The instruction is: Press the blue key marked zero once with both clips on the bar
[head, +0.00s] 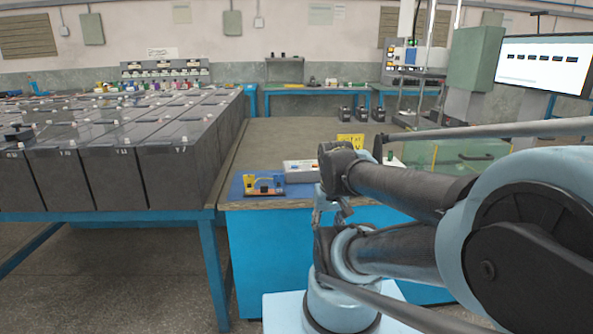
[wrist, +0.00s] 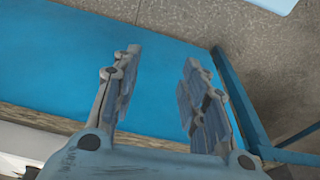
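A small yellow, blue and dark device (head: 263,184) sits on a blue mat (head: 236,190) at the front left of a blue bench. Beside it on the right is a pale grey box (head: 301,171), partly behind my arm. The blue key marked zero, the clips and the bar are too small to make out in the head view. My gripper (wrist: 162,56) is open and empty in the wrist view, its fingers apart in front of the bench's blue side (wrist: 55,55). In the head view my gripper (head: 331,212) hangs in front of the bench edge, below the grey box.
Rows of dark battery cells (head: 120,160) fill a blue-legged table at the left. A yellow sign (head: 351,140) stands behind my arm on the bench. A glass tank (head: 455,160) and a wall screen (head: 543,64) are at the right.

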